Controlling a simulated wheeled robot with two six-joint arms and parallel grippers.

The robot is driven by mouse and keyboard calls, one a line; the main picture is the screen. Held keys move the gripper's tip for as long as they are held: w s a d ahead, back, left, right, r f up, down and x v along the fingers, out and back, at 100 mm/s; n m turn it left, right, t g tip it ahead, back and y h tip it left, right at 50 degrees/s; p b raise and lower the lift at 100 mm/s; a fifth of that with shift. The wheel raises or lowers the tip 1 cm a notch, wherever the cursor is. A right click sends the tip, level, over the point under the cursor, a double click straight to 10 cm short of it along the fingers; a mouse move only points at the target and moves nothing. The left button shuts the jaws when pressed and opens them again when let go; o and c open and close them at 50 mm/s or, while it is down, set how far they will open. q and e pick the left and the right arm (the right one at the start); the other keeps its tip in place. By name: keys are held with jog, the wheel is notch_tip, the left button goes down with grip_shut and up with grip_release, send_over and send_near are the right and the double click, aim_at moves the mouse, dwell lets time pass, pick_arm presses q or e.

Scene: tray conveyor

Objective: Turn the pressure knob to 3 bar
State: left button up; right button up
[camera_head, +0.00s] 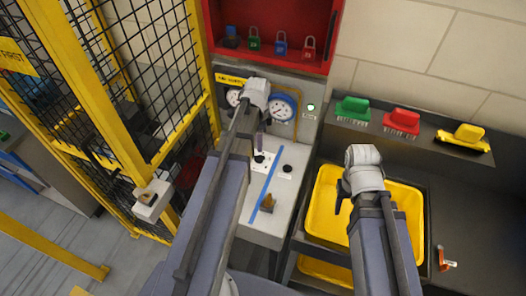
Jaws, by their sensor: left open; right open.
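Two small black knobs sit on the white-labelled part of the grey cabinet: one (260,157) just below my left gripper and one (287,168) to its right. I cannot tell which is the pressure knob, nor read their marks. A blue-rimmed gauge (283,107) is on the upright panel behind; its needle is too small to read. A second gauge (234,97) is partly hidden by my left arm. My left gripper (260,142) is open, pointing down near the left knob; contact is unclear. My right gripper (343,198) is open over the yellow bin's left side.
A blue stripe (264,186) and a brown piece (268,203) are on the cabinet top. The yellow bin (407,193) stands right. Brushes in green (353,108), red (402,121) and yellow (466,136) line the shelf. A yellow mesh fence (190,122) bounds the left; padlocks hang above.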

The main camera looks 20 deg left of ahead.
aim_at(259, 156)
pick_arm(q)
jog(key=shift+f+b, duration=3.75)
jog(key=shift+f, duration=0.15)
jog(key=shift+r, duration=0.1)
grip_shut()
